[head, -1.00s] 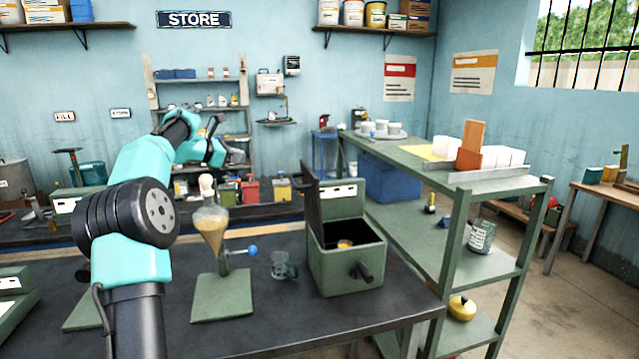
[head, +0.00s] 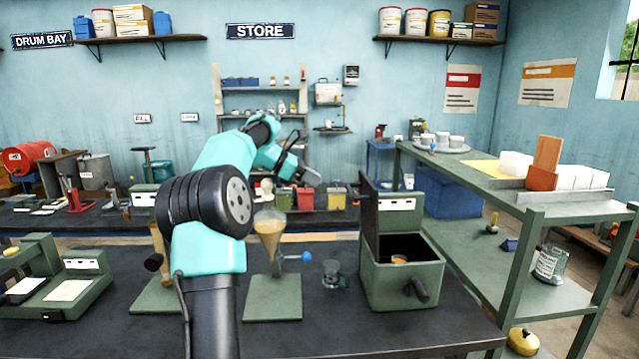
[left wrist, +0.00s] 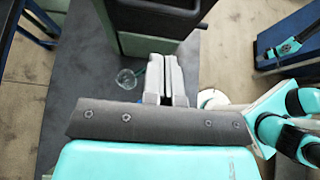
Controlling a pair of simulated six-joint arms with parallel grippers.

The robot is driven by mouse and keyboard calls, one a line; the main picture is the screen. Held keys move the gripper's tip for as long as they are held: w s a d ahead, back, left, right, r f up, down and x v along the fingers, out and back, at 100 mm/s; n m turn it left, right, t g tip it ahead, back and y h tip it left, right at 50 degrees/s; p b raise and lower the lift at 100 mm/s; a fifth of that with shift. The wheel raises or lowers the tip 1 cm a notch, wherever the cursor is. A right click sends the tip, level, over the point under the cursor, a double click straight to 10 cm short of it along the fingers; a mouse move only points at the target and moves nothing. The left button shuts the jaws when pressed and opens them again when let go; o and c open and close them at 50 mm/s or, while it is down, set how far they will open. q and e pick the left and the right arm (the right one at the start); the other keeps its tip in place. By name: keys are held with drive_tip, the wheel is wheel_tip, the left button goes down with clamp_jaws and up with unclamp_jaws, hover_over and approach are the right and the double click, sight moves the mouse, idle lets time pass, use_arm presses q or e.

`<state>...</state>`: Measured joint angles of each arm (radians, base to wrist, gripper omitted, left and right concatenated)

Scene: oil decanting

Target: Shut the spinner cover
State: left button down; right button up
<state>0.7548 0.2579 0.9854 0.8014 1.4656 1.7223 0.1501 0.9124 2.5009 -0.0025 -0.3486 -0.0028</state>
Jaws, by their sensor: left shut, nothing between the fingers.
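The spinner (head: 402,280) is a green box with a black crank on its front, standing on the dark bench. Its cover (head: 369,217) stands open and upright at the box's left side. A small amber thing shows inside the box. My left gripper (head: 310,177) is shut and empty, raised above the bench and left of the cover, apart from it. In the left wrist view, the closed grey fingers (left wrist: 166,78) point up the picture towards the dark green box (left wrist: 150,38). My right gripper cannot be seen.
A glass funnel of amber oil (head: 269,232) on a green stand and a glass mug (head: 334,274) stand left of the spinner. A green shelf rack (head: 480,175) stands close on the right. Bare bench lies in front of the spinner.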

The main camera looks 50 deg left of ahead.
use_arm(q)
drive_tip(key=x, duration=0.8)
drive_tip(key=shift+w+d+f, duration=0.2)
drive_tip(key=shift+w+d, duration=0.05)
drive_tip(key=shift+w, duration=0.05)
